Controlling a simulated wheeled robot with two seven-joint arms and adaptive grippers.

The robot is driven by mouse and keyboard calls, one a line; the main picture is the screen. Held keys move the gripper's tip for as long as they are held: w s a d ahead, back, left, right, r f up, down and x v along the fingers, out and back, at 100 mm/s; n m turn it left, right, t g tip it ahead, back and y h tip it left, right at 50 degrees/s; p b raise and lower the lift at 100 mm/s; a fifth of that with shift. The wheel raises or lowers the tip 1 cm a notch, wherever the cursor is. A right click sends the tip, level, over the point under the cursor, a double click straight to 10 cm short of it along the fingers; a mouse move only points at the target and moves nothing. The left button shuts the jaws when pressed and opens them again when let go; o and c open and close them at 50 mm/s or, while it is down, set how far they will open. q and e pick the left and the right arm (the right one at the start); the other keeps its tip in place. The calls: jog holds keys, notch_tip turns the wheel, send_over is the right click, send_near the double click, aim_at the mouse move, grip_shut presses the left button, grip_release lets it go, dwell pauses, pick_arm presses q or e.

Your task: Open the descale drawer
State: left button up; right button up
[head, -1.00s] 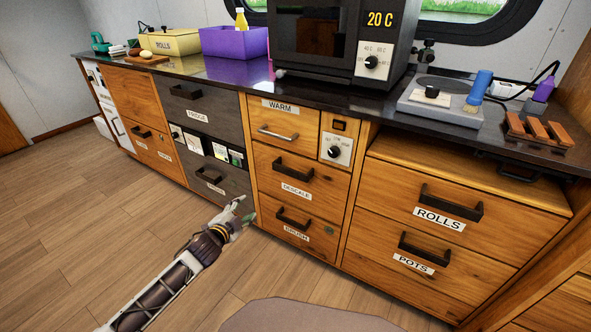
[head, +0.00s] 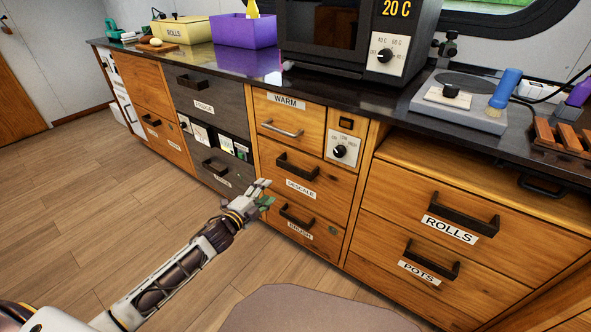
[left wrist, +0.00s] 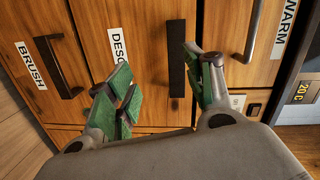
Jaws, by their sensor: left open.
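The descale drawer (head: 318,190) is a shut wooden drawer front with a dark bar handle (head: 297,167), between the warm drawer above and the brush drawer below. In the left wrist view its handle (left wrist: 177,58) stands upright in the picture, partly between my fingers, and its label (left wrist: 119,45) is partly hidden by a finger. My left gripper (head: 267,192) is open and empty, in front of the cabinet, left of the label and below the handle. In the left wrist view its green-padded fingers (left wrist: 160,88) are spread, the right one near the handle. Contact cannot be told. My right gripper is not in view.
The warm drawer (head: 295,116) has a metal handle, and the brush drawer's dark handle (head: 297,218) is close below my gripper. A knob panel (head: 341,148) sits to the right. The fridge drawers (head: 184,100) are to the left. The wooden floor (head: 90,200) is clear.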

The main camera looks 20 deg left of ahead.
pick_arm(q)
jog(key=d+r+m+h, duration=0.2)
jog(key=m, duration=0.1)
jog(key=shift+s+t, duration=0.3)
jog(key=shift+w, duration=0.15)
dwell(0.3)
